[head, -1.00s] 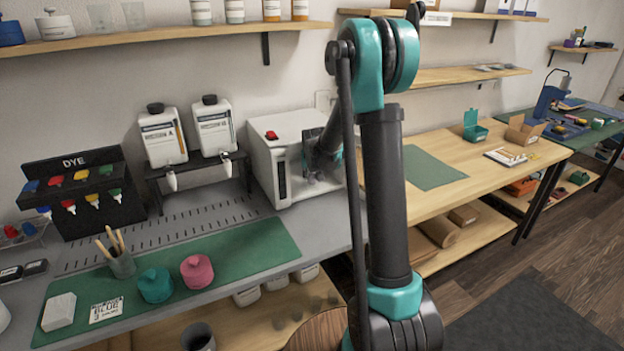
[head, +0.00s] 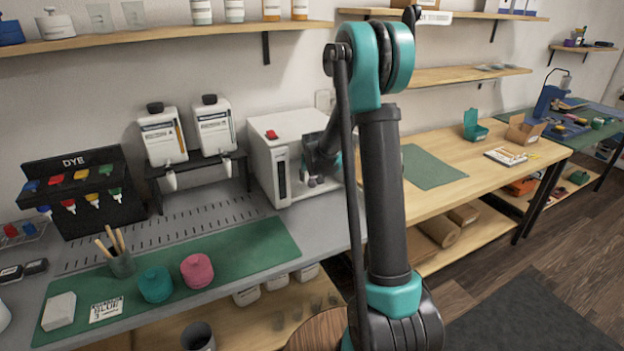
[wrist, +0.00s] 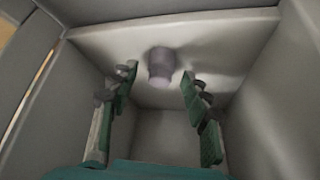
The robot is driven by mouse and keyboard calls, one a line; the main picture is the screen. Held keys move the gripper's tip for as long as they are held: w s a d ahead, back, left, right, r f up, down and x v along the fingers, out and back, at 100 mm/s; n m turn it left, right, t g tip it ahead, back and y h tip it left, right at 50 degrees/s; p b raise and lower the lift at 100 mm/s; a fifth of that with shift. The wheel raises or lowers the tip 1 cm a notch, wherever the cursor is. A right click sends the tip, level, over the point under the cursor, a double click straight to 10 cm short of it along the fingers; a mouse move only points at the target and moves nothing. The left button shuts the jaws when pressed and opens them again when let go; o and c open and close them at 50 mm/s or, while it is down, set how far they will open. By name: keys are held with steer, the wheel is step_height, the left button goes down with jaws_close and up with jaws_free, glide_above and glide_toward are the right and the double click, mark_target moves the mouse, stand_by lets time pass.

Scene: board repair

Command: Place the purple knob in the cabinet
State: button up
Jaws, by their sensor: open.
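The cabinet is a white box (head: 275,160) on the grey bench in the head view, and its pale inner walls (wrist: 255,75) fill the wrist view. A dull purple-grey knob (wrist: 161,66), slightly blurred, is inside against a pale inner surface. My gripper (wrist: 158,80) is open, with a green-padded finger on each side of the picture. The knob shows between the fingertips, with a gap to each finger, and appears apart from them. In the head view my gripper (head: 314,180) is at the cabinet's front, partly hidden by my arm.
A teal round piece (head: 155,284) and a pink one (head: 197,271) lie on the green mat (head: 245,252). A wooden shelf (head: 160,42) runs above.

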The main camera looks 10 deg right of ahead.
steer(key=v, duration=1.2)
steer(key=s+d+f, duration=0.1)
steer(key=s+f, duration=0.2)
steer(key=s, duration=0.8)
steer(key=s+d+f+g, duration=0.1)
steer(key=s+d+f, duration=0.1)
steer(key=s, duration=0.9)
steer(key=s+d+f+g, duration=0.1)
steer(key=s+f, duration=0.3)
steer(key=s, duration=0.7)
steer(key=shift+s+f+n, duration=0.25)
steer(key=shift+s+n, duration=0.15)
